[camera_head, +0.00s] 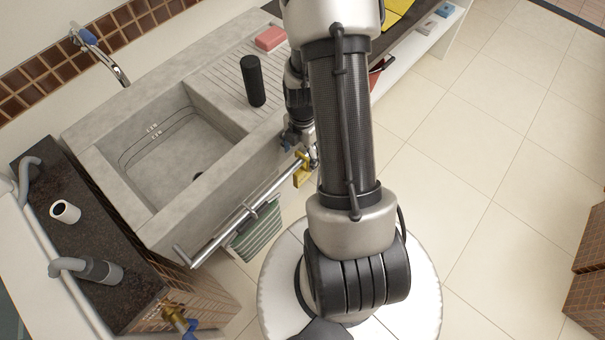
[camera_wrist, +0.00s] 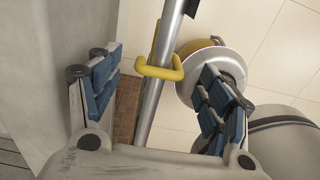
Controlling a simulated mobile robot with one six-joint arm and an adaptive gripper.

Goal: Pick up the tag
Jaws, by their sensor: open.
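A yellow piece that appears to be the tag (camera_head: 301,170) hangs on the metal rail along the sink front, in the head view. In the wrist view a yellow loop (camera_wrist: 158,71) sits around the rail, between and a little beyond my fingers. Its lower part is hard to make out. My gripper (camera_wrist: 158,82) is open, with one blue-padded finger on each side of the rail, and nothing is held. In the head view my arm partly hides the gripper, just above the yellow piece.
The metal rail (camera_head: 232,222) runs along the front of the concrete sink (camera_head: 118,182). A striped green towel (camera_head: 256,236) hangs from it. A black cylinder (camera_head: 253,81) and a pink block (camera_head: 270,38) stand on the drainboard. Tiled floor (camera_head: 480,150) to the right is clear.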

